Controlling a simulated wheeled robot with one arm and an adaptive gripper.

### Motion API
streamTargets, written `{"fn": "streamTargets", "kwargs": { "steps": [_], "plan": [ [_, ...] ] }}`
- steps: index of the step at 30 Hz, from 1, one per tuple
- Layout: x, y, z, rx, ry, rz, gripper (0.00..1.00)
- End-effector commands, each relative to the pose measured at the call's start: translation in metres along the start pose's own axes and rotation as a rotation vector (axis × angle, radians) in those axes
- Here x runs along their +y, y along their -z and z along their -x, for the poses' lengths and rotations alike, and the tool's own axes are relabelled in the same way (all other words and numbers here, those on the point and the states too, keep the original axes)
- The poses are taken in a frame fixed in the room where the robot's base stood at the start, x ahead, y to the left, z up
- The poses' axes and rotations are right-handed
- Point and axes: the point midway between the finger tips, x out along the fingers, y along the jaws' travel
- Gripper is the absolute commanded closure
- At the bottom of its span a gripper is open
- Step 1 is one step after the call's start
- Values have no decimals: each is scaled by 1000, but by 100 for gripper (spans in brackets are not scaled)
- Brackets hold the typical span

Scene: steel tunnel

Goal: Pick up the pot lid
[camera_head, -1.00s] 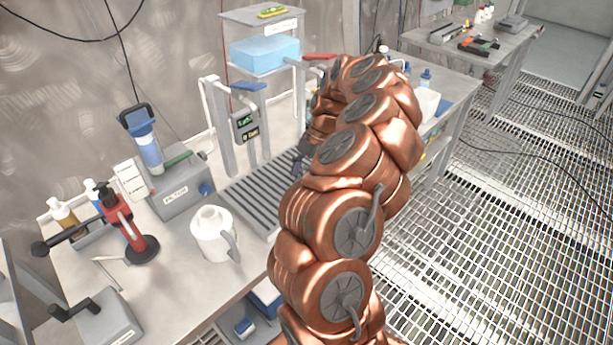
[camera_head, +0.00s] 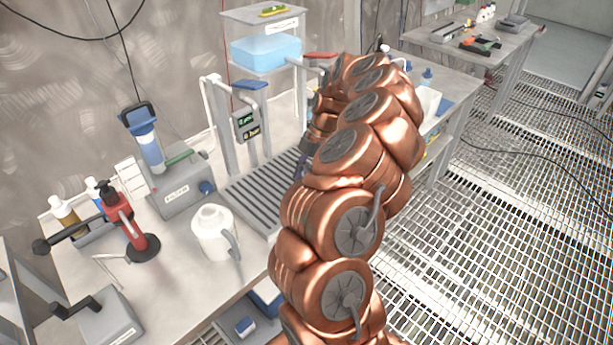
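I cannot make out a pot lid in the head view. My copper-coloured arm fills the middle and hides part of the workbench (camera_head: 190,265) behind it. The arm bends over at the top and its end goes down behind its own links. My gripper is hidden there, so its fingers and anything in them do not show. A small dark part shows at the arm's left edge, too little to identify. A white jug (camera_head: 213,232) with a handle stands upright on the bench, left of my arm.
A slatted grey rack (camera_head: 262,190) lies left of my arm. A shelf holds a blue container (camera_head: 265,52). Grated floor (camera_head: 500,250) is open at right.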

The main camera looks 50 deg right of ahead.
Motion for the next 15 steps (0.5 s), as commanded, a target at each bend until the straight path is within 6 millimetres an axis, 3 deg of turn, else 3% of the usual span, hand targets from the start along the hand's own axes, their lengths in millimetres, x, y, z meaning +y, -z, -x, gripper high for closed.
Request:
{"fn": "streamTargets", "kwargs": {
  "steps": [5,11,15],
  "plan": [
    [0,2,5,0,0,0,95],
    [1,12,31,-3,-4,1,95],
    [-12,-14,43,-1,-2,-5,95]
  ]
}}
